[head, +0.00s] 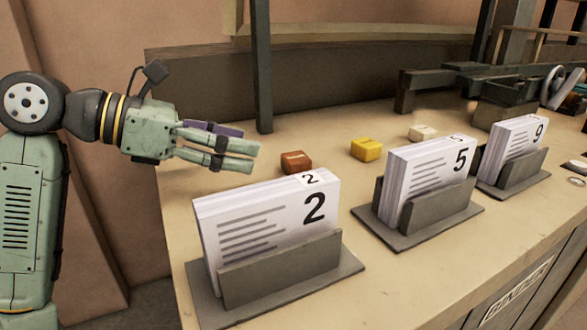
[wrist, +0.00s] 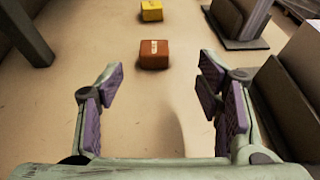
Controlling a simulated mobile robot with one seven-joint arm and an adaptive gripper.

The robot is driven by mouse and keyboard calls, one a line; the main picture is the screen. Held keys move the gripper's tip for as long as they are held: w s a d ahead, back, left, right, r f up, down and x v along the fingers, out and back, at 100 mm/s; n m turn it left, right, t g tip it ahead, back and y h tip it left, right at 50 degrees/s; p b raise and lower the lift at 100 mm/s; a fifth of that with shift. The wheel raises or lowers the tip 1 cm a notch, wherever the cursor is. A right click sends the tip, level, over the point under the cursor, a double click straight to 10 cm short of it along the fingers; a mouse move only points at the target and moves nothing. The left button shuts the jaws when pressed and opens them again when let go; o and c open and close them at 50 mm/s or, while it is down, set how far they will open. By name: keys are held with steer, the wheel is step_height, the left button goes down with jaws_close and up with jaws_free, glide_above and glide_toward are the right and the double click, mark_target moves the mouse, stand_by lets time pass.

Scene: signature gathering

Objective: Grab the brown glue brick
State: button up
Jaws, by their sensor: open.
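The brown glue brick (head: 296,161) is a small reddish-brown block with a pale label, sitting on the tabletop behind the card stack marked 2. In the wrist view the brown brick (wrist: 154,54) lies ahead of my fingertips, roughly between their lines and a little left of centre. My gripper (head: 256,147) is open and empty at the left of the head view, short of the brick and not touching it. In the wrist view both fingers of my gripper (wrist: 160,75) with purple pads stand wide apart.
A yellow brick (head: 366,150) and a cream brick (head: 422,132) lie beyond the brown one. Card stacks marked 2 (head: 265,230), 5 (head: 430,180) and 9 (head: 515,150) stand in grey holders along the front. A dark post (head: 262,65) rises at the table's back.

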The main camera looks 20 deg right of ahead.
mark_target(299, 156)
steer(key=shift+w+d+f, duration=0.2)
steer(key=shift+d+f, duration=0.1)
steer(key=p+x, duration=0.1)
steer(key=x, duration=0.5)
steer(key=p+x, duration=0.1)
steer(key=x, duration=0.2)
steer(key=shift+w+r+p, duration=0.15)
steer(key=shift+w+p, duration=0.15)
steer(key=shift+p, duration=0.05)
steer(key=shift+w+d+f, duration=0.1)
steer(key=shift+d+f, duration=0.15)
steer(key=shift+d, duration=0.25)
steer(key=shift+c, duration=0.5)
steer(key=c, duration=1.1)
steer(key=shift+r, duration=0.1)
steer(key=shift+c, duration=0.2)
